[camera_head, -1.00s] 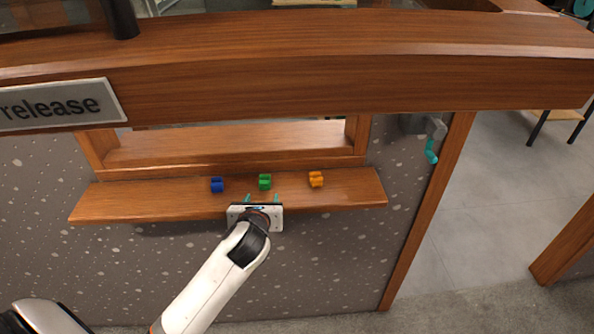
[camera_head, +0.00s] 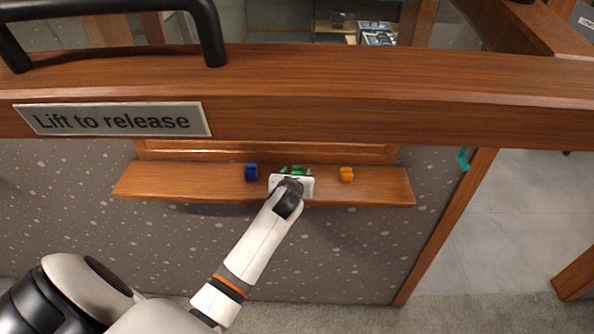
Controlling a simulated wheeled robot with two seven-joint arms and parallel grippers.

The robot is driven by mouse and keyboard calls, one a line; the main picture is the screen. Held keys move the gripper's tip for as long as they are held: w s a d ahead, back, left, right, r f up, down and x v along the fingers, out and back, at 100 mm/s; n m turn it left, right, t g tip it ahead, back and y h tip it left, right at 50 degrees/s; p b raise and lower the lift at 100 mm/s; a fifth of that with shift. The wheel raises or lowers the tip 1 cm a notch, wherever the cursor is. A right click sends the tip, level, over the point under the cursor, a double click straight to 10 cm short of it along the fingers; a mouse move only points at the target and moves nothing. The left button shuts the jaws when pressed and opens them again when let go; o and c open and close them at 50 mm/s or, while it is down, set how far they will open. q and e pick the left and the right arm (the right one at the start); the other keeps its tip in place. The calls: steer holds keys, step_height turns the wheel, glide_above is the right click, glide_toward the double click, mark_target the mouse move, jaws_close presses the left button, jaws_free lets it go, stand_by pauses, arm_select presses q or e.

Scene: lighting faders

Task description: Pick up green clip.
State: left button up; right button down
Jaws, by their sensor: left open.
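The green clip (camera_head: 298,169) sits on the wooden shelf (camera_head: 375,189), between a blue clip (camera_head: 251,172) on the left and an orange clip (camera_head: 346,174) on the right. My left gripper (camera_head: 297,170) reaches in from the front, its teal fingertips one on each side of the green clip. The jaws are open. The gripper body hides the lower part of the clip, so I cannot tell whether the fingers touch it. My right gripper is out of view.
A thick wooden beam with a "Lift to release" sign (camera_head: 113,119) and a black handle (camera_head: 208,30) runs above the shelf. A speckled grey panel (camera_head: 360,250) lies below it. Open grey floor (camera_head: 510,220) shows at the right.

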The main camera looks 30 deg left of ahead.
arm_select(q)
steer(key=shift+w+f, duration=0.15)
steer(key=shift+w, duration=0.1)
steer(key=shift+s, duration=0.1)
steer(key=c, duration=1)
steer(key=shift+c, duration=0.2)
